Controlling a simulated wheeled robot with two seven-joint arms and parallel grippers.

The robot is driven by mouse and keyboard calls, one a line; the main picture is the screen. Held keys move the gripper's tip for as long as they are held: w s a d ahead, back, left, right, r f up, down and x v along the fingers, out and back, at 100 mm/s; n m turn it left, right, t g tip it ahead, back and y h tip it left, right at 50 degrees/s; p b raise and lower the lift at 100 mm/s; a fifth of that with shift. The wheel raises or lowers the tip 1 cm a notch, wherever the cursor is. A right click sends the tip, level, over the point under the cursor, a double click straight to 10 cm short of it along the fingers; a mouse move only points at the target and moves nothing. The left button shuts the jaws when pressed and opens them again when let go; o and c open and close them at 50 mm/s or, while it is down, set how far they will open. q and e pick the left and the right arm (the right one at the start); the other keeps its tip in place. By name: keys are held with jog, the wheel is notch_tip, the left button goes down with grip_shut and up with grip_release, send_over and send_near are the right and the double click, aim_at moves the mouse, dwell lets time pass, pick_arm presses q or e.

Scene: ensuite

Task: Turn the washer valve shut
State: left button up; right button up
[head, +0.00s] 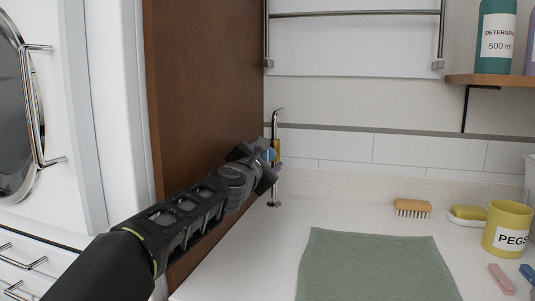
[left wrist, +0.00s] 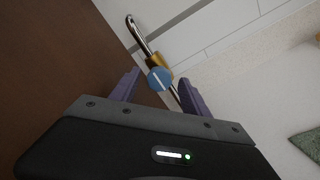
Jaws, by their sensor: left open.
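The washer valve is a slim chrome pipe (head: 276,125) with a curved top, standing upright at the back left of the counter beside the brown panel. It has a brass body (left wrist: 158,66) and a round blue knob (left wrist: 159,79) with a white line across its face. My left gripper (head: 272,160) is at the valve, its arm coming in from the left. In the left wrist view its two purple fingers (left wrist: 158,92) are apart, with the blue knob between and just beyond their tips. I cannot tell whether they touch it. My right gripper is not in view.
The brown panel (head: 205,80) stands close on the left of my arm. A shelf (head: 495,80) holds bottles.

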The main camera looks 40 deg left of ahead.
pick_arm(q)
jog(key=shift+w+a, duration=0.2)
jog(key=shift+w, duration=0.3)
grip_shut()
dwell(0.3)
